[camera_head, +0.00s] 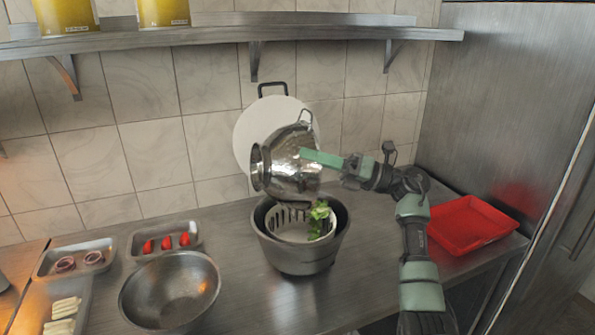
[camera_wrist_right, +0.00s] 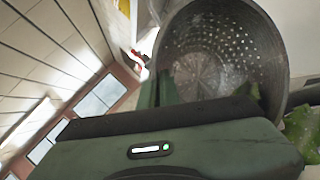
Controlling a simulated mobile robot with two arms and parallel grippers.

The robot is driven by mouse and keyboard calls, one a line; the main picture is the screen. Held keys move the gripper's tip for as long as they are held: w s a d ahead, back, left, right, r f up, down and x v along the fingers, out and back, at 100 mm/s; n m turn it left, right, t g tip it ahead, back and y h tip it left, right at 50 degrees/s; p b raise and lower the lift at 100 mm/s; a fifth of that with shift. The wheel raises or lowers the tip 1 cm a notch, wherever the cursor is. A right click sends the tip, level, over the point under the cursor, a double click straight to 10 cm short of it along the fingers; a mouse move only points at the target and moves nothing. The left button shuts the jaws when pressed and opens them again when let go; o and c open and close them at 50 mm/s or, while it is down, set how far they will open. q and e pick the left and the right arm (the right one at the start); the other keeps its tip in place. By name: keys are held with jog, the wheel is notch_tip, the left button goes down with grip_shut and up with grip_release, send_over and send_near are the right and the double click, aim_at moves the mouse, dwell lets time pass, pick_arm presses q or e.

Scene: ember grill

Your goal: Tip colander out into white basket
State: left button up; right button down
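The white basket (camera_head: 290,226) sits inside a grey metal pot below the colander. Green leaves (camera_head: 320,218) lie at the basket's right side. The right wrist view shows the colander's perforated inside (camera_wrist_right: 222,50), mostly bare, with green leaf (camera_wrist_right: 300,132) near its lower rim. My left gripper is not in view.
The grey pot (camera_head: 300,262) stands on the steel counter. An empty steel bowl (camera_head: 170,292) and trays with red pieces (camera_head: 166,242), onion rings (camera_head: 80,262) and pale strips (camera_head: 62,318) are at left. A red tray (camera_head: 470,226) is at right. A shelf (camera_head: 220,38) runs above.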

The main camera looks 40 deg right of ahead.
jog(key=s+d+f+m+t+b, duration=0.3)
jog(key=d+f+m+t+b, duration=0.2)
jog(key=d+m+t+b, duration=0.3)
jog(key=d+b, duration=0.3)
jog(key=d, duration=0.1)
jog(key=shift+f+h, duration=0.2)
jog(key=shift+h, duration=0.2)
jog(key=shift+r, duration=0.1)
dwell(0.5)
